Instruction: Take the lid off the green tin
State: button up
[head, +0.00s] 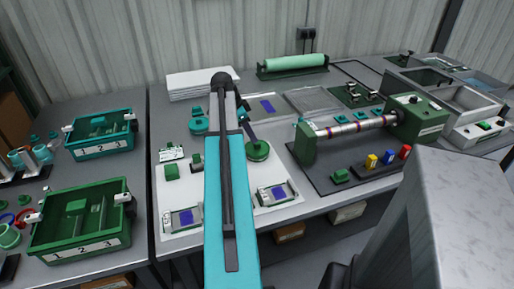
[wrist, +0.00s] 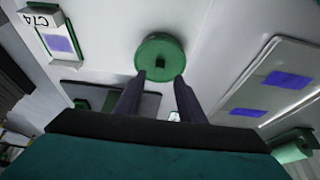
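The green tin (head: 258,150) is round, with its lid on, and stands on the white sheet right of my arm in the head view. In the wrist view the green lid (wrist: 150,50) shows from above with a small dark square knob (wrist: 161,64) at its middle. My gripper (wrist: 160,78) is open, its two dark fingers apart and nothing between them. The fingertips appear at the lid's near edge; I cannot tell whether they touch it. In the head view my arm hides most of the gripper.
A teal round tin (head: 199,126) stands left of my arm. A card marked C74 with a blue patch (wrist: 58,44) lies nearby. A green machine with a long roller (head: 350,127) stands to the right.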

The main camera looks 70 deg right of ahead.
aim_at(257, 146)
jog(key=shift+p+x, duration=0.35)
jog(key=shift+x, duration=2.2)
grip_shut()
